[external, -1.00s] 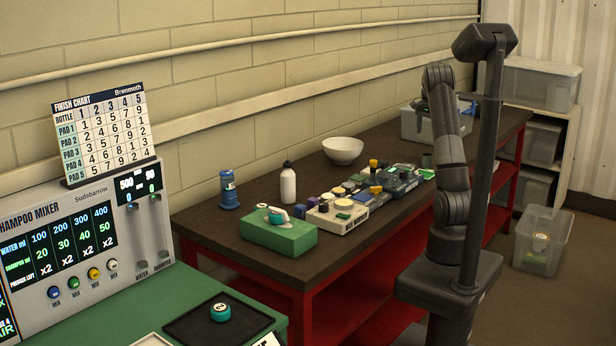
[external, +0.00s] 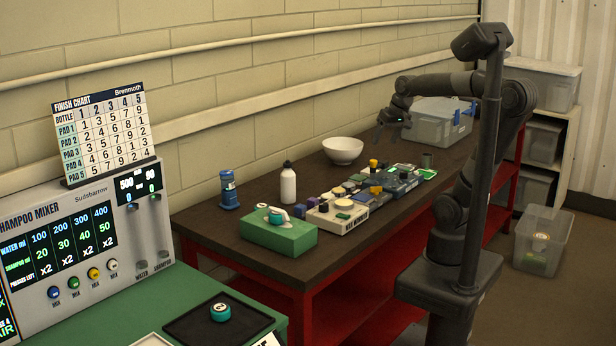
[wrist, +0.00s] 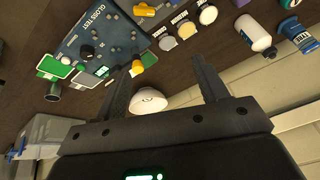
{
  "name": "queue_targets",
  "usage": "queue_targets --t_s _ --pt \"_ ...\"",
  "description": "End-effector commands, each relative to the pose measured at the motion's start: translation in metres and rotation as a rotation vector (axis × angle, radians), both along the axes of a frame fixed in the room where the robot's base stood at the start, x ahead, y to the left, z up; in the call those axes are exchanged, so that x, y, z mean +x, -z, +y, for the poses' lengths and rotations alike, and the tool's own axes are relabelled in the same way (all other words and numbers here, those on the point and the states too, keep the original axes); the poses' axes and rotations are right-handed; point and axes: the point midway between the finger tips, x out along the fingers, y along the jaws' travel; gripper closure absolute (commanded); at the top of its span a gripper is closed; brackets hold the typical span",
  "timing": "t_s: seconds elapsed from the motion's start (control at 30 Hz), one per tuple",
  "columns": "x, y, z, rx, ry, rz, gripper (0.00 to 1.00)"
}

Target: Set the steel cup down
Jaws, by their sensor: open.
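A small dark grey cup (external: 427,160), which looks like the steel cup, stands on the brown table right of the white bowl (external: 343,151). In the wrist view the cup (wrist: 53,92) is at the left, beside small green-topped pads and apart from my fingers. My gripper (external: 391,142) is above the table, between the bowl and the clear bin. In the wrist view my gripper (wrist: 167,62) has its two fingers spread with nothing between them. The bowl (wrist: 148,101) shows beyond the gap between the fingers.
A clear bin (external: 436,124) with blue clips stands behind the cup. Gloss test panels (external: 404,182) and several small blocks crowd the table's middle. A white bottle (external: 288,184), a blue bottle (external: 228,190) and a green box (external: 278,234) are nearer the camera.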

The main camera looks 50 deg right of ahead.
Motion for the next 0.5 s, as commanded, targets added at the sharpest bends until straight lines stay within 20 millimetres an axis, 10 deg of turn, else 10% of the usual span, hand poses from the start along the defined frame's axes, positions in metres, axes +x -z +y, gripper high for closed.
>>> queue_targets --t_s 0.2,0.5 --pt "-0.046 0.02 0.052 -0.097 -0.245 -0.073 0.34" --pt "-0.065 0.032 0.068 -0.144 -0.345 -0.103 0.34"
